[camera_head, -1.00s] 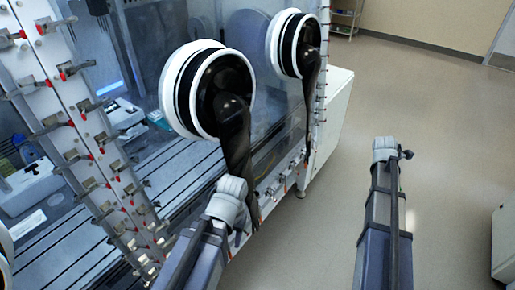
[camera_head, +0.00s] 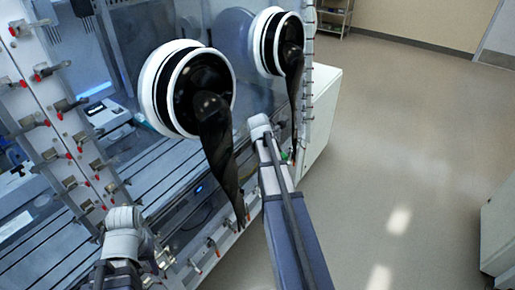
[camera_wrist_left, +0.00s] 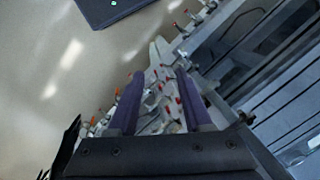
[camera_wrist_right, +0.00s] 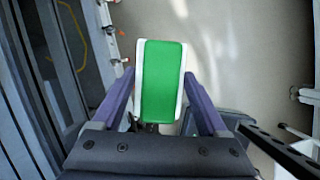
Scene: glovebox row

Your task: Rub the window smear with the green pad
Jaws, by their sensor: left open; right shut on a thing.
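The green pad (camera_wrist_right: 161,82) has a white backing and shows in the right wrist view between the fingers of my right gripper (camera_wrist_right: 160,92), which is shut on it. In the head view my right arm reaches towards the glovebox front, right of the nearer glove, and hides most of its gripper. My left gripper (camera_wrist_left: 158,82) is open and empty, with the clamp-lined frame beyond its fingers. The glovebox window (camera_head: 240,98) shows between and around the glove ports. I cannot make out a smear on it.
Two black gloves, the nearer (camera_head: 220,150) and the farther (camera_head: 292,75), hang from white-ringed ports on the window. Red-tipped clamps (camera_head: 70,104) line the frame at left. A white cabinet (camera_head: 320,115) stands beyond the glovebox.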

